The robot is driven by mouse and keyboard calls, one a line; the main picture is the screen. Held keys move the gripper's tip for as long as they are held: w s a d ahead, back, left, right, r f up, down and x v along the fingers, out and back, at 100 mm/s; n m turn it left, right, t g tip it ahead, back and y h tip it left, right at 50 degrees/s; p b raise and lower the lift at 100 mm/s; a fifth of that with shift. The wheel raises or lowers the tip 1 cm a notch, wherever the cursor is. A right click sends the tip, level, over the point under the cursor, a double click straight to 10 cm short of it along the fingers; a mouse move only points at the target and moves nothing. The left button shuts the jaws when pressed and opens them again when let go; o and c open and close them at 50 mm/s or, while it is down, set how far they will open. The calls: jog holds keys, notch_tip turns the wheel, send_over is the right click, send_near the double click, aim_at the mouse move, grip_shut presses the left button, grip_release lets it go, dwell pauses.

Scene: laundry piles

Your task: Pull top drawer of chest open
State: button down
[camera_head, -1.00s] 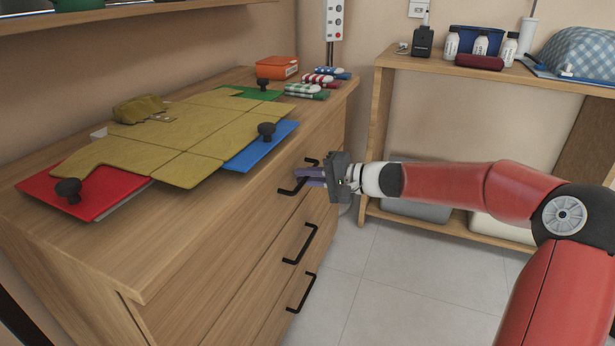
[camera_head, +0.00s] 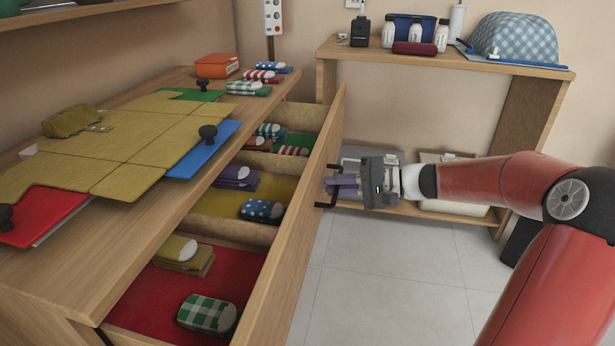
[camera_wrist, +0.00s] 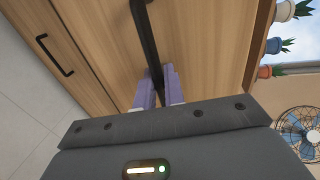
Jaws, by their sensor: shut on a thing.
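The wooden chest (camera_head: 130,225) stands at the left. Its top drawer (camera_head: 300,220) is pulled well out, showing compartments with red, yellow and green floors and folded socks inside. My gripper (camera_head: 342,185) is at the drawer's front face, shut on the black bar handle (camera_head: 331,204). In the wrist view the purple fingers (camera_wrist: 157,88) sit on both sides of the handle (camera_wrist: 143,35). Part of the handle is hidden by the fingers.
Boards in yellow (camera_head: 100,150), red (camera_head: 40,212) and blue (camera_head: 205,155) with black knobs lie on the chest top. A wooden shelf (camera_head: 450,62) stands behind my arm. The tiled floor (camera_head: 390,275) in front of the drawer is clear.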

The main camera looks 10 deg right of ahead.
jog(key=shift+f+p+v, duration=0.15)
jog(key=shift+v, duration=0.65)
jog(key=shift+f+p+v, duration=0.1)
jog(key=shift+f+v, duration=0.05)
jog(key=shift+v, duration=0.7)
jog(key=shift+f+p+v, duration=0.15)
jog(key=shift+f+v, duration=0.05)
jog(key=shift+v, duration=0.6)
jog(key=shift+s+d, duration=0.1)
jog(key=c, duration=1.7)
grip_release()
jog(key=shift+d, duration=0.1)
jog(key=v, duration=0.7)
jog(key=shift+s+d, duration=0.1)
jog(key=shift+d, duration=0.15)
